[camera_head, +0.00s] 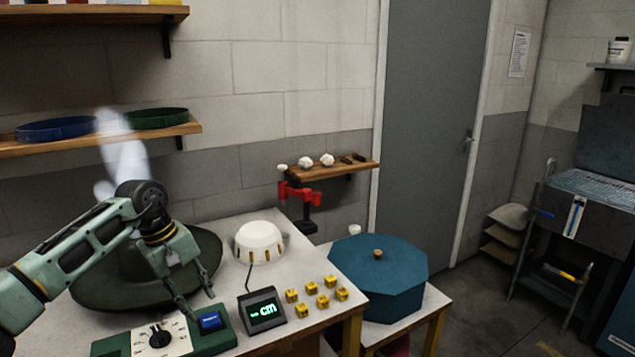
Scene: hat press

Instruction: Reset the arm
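My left arm (85,243) reaches in from the left over the table. My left gripper (200,307) points down, its two fingers apart with nothing seen between them. It is just above or beside the blue button (211,321) on the green control panel (222,341); I cannot tell whether it touches. The panel also has a white dial (172,335) with a black knob. Behind the gripper a large dark green hat-shaped piece (95,289) is partly hidden by my arm. My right gripper is not in view.
White steam-like haze (124,160) rises behind my arm. A white dome (259,240), a small display (262,311) and several yellow blocks (323,301) are on the table. A blue octagonal box (375,275) stands to the right. Wall shelves (95,138) hang above left.

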